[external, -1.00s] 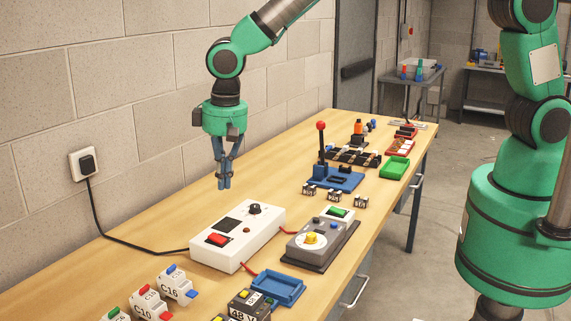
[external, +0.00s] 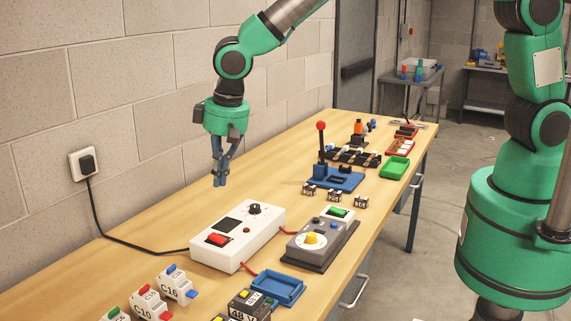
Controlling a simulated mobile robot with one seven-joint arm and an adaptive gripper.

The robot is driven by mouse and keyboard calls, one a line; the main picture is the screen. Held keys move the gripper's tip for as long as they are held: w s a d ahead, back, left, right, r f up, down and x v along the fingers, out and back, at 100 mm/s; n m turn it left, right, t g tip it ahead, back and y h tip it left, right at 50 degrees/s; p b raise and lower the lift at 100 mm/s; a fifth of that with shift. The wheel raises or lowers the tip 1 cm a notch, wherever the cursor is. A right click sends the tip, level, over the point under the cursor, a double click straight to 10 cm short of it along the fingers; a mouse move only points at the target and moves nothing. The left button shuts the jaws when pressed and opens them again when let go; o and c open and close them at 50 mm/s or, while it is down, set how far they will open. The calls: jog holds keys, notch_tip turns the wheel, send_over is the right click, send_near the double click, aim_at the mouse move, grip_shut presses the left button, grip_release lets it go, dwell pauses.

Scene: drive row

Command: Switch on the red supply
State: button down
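The supply is a white box (external: 262,222) on the wooden bench, with a red rocker switch (external: 217,240) near its front left end. A dark panel, a black knob and a small dark red lamp also sit on its top. I cannot tell the switch's position from here. My gripper (external: 219,184) points down in the air above the bench, behind and above the white box, touching nothing. Its fingers are together and hold nothing.
A black cord runs from the wall socket (external: 83,163) to the box. A grey unit with a yellow button (external: 311,237) stands to its right. A blue tray (external: 279,289) and white breakers (external: 176,284) are in front. A blue base with a red-knobbed lever (external: 321,127) stands behind.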

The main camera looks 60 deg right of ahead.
aim_at(217, 239)
jog(key=shift+f, duration=0.1)
jog(key=w+f, duration=0.1)
jog(key=f, duration=0.8)
jog(key=w+f, duration=0.1)
jog(key=f, duration=0.3)
jog(key=shift+w+f, duration=0.3)
jog(key=shift+w, duration=0.05)
